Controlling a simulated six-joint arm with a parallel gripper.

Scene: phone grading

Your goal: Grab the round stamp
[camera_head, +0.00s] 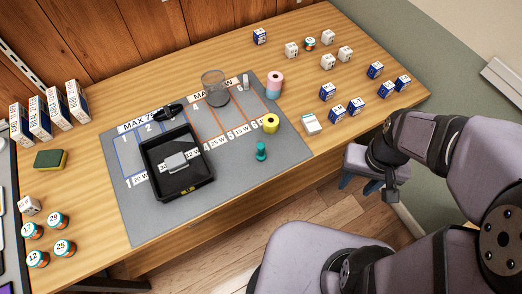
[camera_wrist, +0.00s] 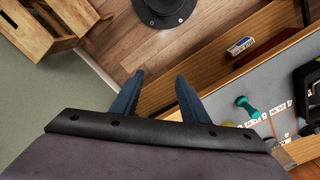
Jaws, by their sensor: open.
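The round stamp, a small teal piece with a knob handle (camera_head: 261,151), stands upright on the front right part of the grey mat (camera_head: 222,217). In the wrist view the teal stamp (camera_wrist: 245,106) shows to the right of my fingers. My gripper (camera_head: 358,184) hangs off the front right edge of the table, apart from the stamp. Its two blue fingers (camera_wrist: 160,78) are spread with nothing between them.
A black tray (camera_head: 204,134) with a grey piece inside lies left of the stamp. Several small boxes fill the right tabletop.

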